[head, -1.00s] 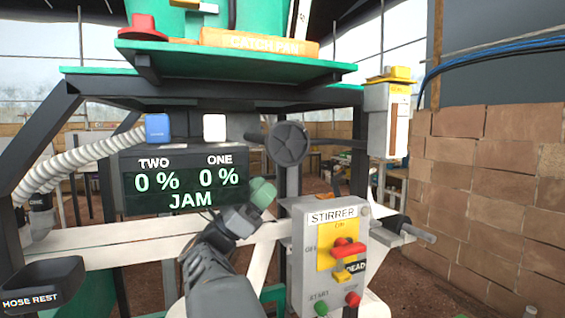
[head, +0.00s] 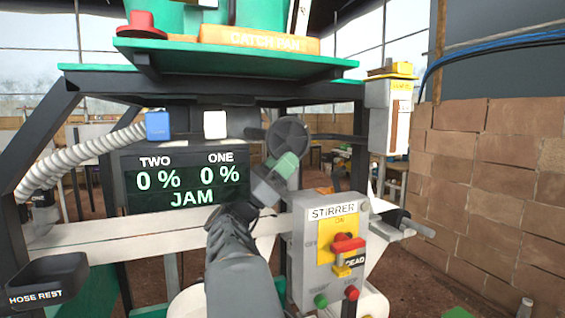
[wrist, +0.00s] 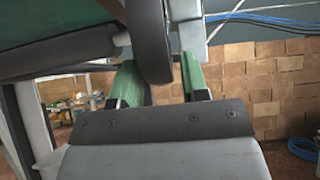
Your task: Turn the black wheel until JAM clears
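The black wheel (head: 285,137) is mounted under the green shelf, right of the display. The display (head: 180,183) reads TWO 0 %, ONE 0 % and JAM. My gripper (head: 284,166) is at the wheel's lower rim in the head view. In the wrist view, the wheel (wrist: 150,38) is seen edge-on, its lower rim reaching between my two green fingers (wrist: 165,78). The fingers are apart, with a visible gap between the rim and the right finger. The rim looks nearer the left finger; I cannot tell whether they touch.
The grey STIRRER box (head: 333,250), with a red-and-yellow switch and green and red buttons, stands just right of and below my arm. A white rail (head: 100,238) runs behind the arm. The HOSE REST (head: 45,280) is at lower left. A brick wall (head: 490,190) stands at right.

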